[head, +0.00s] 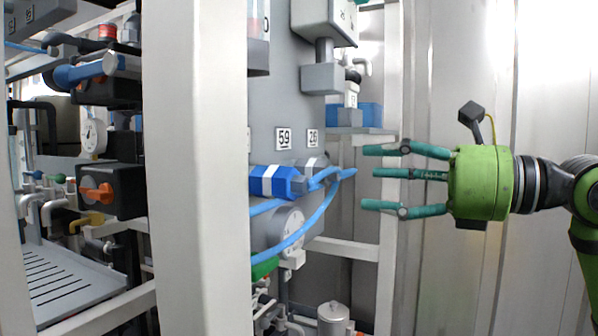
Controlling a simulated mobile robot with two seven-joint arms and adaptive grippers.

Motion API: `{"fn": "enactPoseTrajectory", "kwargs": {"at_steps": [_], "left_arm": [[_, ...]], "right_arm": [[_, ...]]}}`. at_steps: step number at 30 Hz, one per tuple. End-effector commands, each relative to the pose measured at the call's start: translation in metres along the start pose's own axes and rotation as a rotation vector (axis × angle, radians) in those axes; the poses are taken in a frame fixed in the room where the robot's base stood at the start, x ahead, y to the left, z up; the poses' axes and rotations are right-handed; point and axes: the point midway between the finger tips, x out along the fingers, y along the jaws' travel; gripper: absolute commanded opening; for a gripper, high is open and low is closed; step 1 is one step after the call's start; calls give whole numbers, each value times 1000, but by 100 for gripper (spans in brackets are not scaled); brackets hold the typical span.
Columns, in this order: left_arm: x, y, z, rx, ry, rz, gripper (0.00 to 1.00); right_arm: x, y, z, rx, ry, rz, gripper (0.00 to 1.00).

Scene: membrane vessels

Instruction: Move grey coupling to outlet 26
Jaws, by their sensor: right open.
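My right gripper (372,178) comes in from the right, its three green fingers spread open and pointing left, with nothing between them. A grey fitting with a pale band (312,164), seemingly the grey coupling, sits at the grey panel below a label (313,138) that looks like 26. A blue hose meets it there, and its lower part is partly hidden. A blue coupling (278,181) with a white band sits to its left, below label 59 (283,138). The fingertips are right of both, close to the hose end. My left gripper is not in view.
Blue hoses (318,220) loop down from the couplings. A round gauge (289,229) sits below. A wide white post (195,170) stands at left, and a thinner frame post (390,250) stands behind my fingers. A grey wall (455,290) lies behind my arm.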

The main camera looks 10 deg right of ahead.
Motion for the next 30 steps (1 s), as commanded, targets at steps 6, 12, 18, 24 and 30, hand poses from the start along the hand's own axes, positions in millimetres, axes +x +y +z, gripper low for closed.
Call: {"fn": "enactPoseTrajectory", "kwargs": {"at_steps": [6,12,18,24,30], "left_arm": [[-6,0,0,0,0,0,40],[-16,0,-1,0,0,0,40],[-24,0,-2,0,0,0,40],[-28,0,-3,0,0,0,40],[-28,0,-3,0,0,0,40]], "right_arm": [[17,0,1,3,1,4,60],[46,1,2,4,0,5,60],[72,0,2,3,1,3,60],[86,0,1,2,0,2,60],[90,0,0,2,-1,2,60]]}}
